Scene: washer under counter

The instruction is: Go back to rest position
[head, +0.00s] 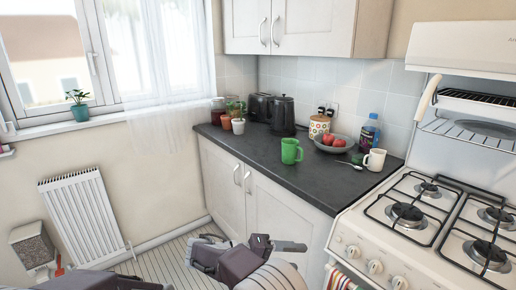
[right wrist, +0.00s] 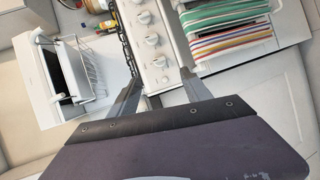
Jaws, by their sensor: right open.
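My right gripper (head: 290,246) shows low in the middle of the head view, in front of the white lower cabinets, with a finger toward the oven side. In the right wrist view its two fingers (right wrist: 163,97) stand apart with nothing between them, so it is open and empty. Past them lie the white cooker's knobs (right wrist: 152,40) and a striped towel (right wrist: 230,28). Part of my left arm runs along the bottom left edge of the head view. I cannot make out the left gripper.
A dark counter (head: 260,160) holds a green mug (head: 291,151), a white mug (head: 374,160), a fruit bowl (head: 334,145) and a kettle (head: 284,116). A white gas cooker (head: 347,229) stands at right. A radiator (head: 82,215) is on the left wall. Some floor (head: 160,262) is clear.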

